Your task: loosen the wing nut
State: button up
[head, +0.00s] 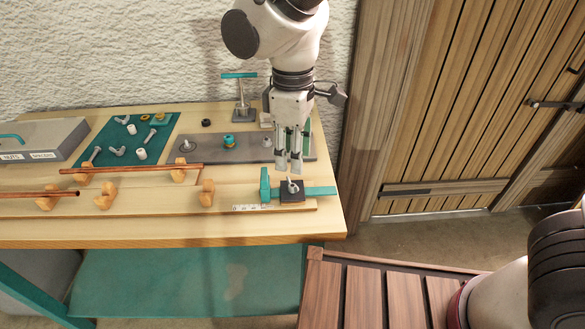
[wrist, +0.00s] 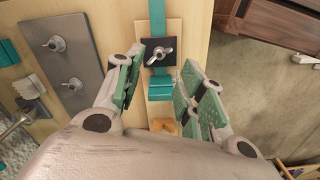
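A metal wing nut (head: 292,186) sits on a black block (head: 299,193) on a teal bar (head: 322,191) near the bench's front right. In the wrist view the wing nut (wrist: 159,54) has its wings spread roughly crosswise on the black block (wrist: 169,64). A teal upright stop (head: 265,185) stands at the bar's left end. My gripper (head: 288,163) hangs just above the wing nut, pointing down. In the wrist view my gripper (wrist: 162,65) is open and empty, with the wing nut in view between its fingers, apart from both.
A grey plate (head: 215,148) with more wing nuts lies behind. A teal mat (head: 105,135) with loose hardware and a grey case (head: 40,140) are left. Copper rods (head: 130,168) rest on wooden supports. A T-handled tool (head: 240,95) stands at the back.

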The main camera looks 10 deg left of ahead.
aim_at(292, 185)
jog(key=shift+f+n, duration=0.25)
jog(key=shift+n, duration=0.05)
notch_tip(292, 185, down, 7)
jog(key=shift+a+f, duration=0.1)
jog(key=shift+f, duration=0.05)
jog(key=shift+c, duration=0.5)
